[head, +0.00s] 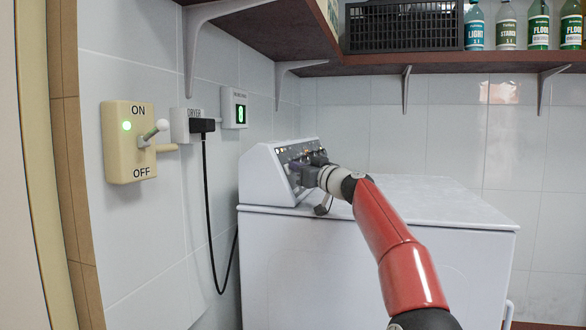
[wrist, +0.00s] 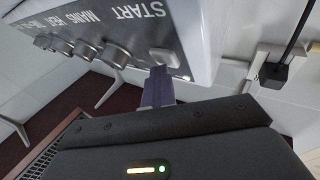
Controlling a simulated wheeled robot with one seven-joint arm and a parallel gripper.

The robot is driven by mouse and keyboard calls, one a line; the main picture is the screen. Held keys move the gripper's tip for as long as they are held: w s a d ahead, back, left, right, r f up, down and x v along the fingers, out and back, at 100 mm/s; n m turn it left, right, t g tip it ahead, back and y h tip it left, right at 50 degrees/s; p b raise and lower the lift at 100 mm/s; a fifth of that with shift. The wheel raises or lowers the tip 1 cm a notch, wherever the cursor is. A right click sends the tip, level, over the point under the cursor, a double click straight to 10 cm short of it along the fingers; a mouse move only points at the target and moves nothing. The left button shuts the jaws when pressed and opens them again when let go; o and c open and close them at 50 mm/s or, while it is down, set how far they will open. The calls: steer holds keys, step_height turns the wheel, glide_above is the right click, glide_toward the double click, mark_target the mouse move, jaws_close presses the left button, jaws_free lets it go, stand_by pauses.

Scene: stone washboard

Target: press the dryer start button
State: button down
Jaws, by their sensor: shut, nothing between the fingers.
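The white dryer (head: 370,250) stands against the wall, with a sloped control panel (head: 284,153) at its left end. In the wrist view the start button (wrist: 165,57) is a pale rounded rectangle beside the word START on the panel. My gripper (wrist: 160,72) is shut and empty, and its narrow purple-grey fingertips lie right at the edge of the start button. I cannot tell whether they touch it. In the head view my gripper (head: 304,176) is at the front of the panel, and my wrist hides the button there.
Knobs (wrist: 117,53) line the panel beside the button. A wall switch (head: 130,142) shows a green light with its lever near ON. A black plug (head: 203,125) sits in the outlet marked DRYER, and its cord hangs down. A shelf (head: 450,64) with bottles is above.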

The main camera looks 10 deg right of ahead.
steer(key=shift+w+a+f, duration=0.2)
steer(key=shift+a+f, duration=0.05)
steer(key=shift+f, duration=0.25)
steer(key=shift+d, duration=0.4)
steer(key=shift+s+d+r, duration=0.15)
steer(key=shift+d+r, duration=0.1)
steer(key=shift+d, duration=0.25)
steer(key=shift+s+d+r, duration=0.1)
steer(key=shift+d+r, duration=0.1)
steer(key=shift+d, duration=0.4)
steer(key=d, duration=0.1)
steer(key=s+d+r, duration=0.1)
steer(key=d+r, duration=0.1)
steer(key=d, duration=0.1)
steer(key=shift+s+r, duration=0.2)
steer(key=shift+s, duration=0.2)
steer(key=shift+a, duration=0.2)
